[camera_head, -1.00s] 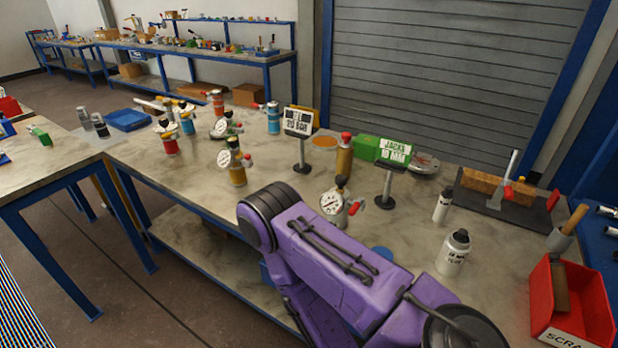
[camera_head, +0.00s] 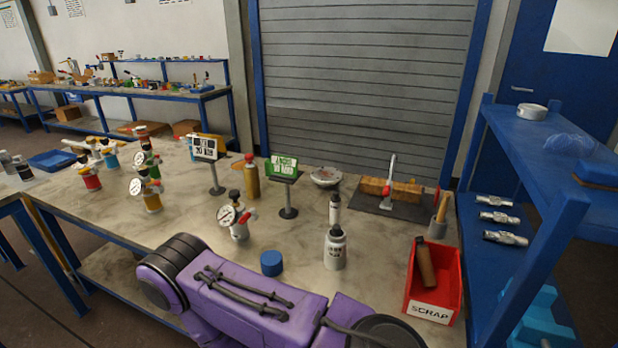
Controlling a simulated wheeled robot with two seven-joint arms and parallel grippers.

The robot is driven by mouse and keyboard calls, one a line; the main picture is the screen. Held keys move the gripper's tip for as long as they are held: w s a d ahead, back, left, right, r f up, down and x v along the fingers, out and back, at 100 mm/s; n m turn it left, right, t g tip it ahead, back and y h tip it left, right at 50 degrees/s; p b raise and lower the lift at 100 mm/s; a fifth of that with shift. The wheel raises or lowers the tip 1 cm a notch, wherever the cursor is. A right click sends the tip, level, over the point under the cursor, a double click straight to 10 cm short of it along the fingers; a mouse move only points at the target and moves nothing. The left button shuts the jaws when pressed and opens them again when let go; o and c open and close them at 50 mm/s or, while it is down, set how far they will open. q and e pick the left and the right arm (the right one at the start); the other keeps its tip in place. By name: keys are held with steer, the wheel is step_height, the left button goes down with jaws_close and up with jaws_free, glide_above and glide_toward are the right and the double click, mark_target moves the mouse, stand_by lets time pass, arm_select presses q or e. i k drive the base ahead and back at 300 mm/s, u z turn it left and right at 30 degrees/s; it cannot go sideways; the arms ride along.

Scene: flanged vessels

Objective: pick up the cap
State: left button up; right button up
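A small blue round cap (camera_head: 271,263) lies on the workbench near its front, just beyond my purple arm. Only part of my purple arm shows, across the bottom of the view. Neither gripper is in view.
A red SCRAP bin (camera_head: 434,283) stands at the bench's right end. Two sign stands (camera_head: 212,165) (camera_head: 286,185) and several gauge vessels stand on the workbench (camera_head: 190,225). A blue shelf rack (camera_head: 525,165) rises at the right.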

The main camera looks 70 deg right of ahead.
mark_target(272, 261)
steer(key=k, duration=0.25)
steer(key=z, duration=1)
